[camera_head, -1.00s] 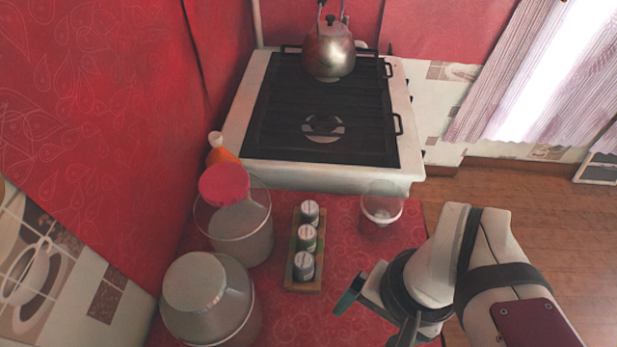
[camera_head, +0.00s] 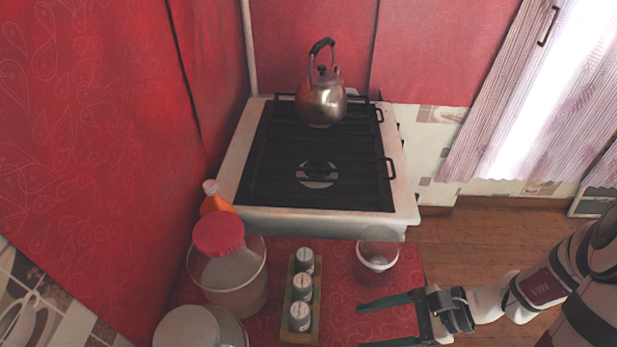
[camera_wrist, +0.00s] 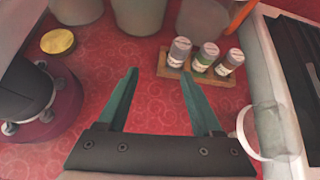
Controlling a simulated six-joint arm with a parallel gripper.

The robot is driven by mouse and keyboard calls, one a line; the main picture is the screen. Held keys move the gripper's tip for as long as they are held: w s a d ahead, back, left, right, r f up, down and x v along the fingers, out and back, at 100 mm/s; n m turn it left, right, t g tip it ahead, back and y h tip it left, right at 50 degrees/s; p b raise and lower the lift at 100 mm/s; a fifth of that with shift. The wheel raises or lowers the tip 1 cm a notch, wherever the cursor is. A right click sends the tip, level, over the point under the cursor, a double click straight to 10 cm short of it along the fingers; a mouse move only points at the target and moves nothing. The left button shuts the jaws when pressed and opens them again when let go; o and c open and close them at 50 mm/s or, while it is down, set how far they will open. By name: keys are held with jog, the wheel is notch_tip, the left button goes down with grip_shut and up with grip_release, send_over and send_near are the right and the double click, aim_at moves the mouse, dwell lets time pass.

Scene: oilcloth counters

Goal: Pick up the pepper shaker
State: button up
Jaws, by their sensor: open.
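Three small shakers with grey lids and pale labels stand upright in a row in a wooden rack (camera_head: 288,337). The near one (camera_head: 299,317), the middle one (camera_head: 302,287) and the far one (camera_head: 305,261) look alike, and I cannot read which is pepper. In the wrist view they are the left shaker (camera_wrist: 179,52), the middle shaker (camera_wrist: 206,57) and the right shaker (camera_wrist: 230,62). My gripper (camera_head: 362,327) is open and empty, to the right of the rack. Its green fingers (camera_wrist: 159,73) point toward the rack, the right fingertip just short of the left shaker.
A clear cup (camera_head: 376,264) stands right of the rack. A red-lidded jar (camera_head: 230,275), another jar (camera_head: 195,329) and an orange bottle (camera_head: 215,203) line the left wall. The stove (camera_head: 317,221) with a kettle (camera_head: 321,103) is behind.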

aim_at(306, 319)
jog(key=w+a+f+m, duration=0.1)
jog(key=a+f, duration=0.2)
jog(key=a, duration=0.1)
jog(key=w+a+f+m+t, duration=0.1)
jog(key=w+a+f, duration=0.1)
jog(key=a+f, duration=0.1)
jog(key=w+a+f+m+t+y, duration=0.1)
jog(key=a+f, duration=0.3)
jog(key=shift+w+a+f, duration=0.2)
jog(key=shift+a+f, duration=0.15)
grip_shut()
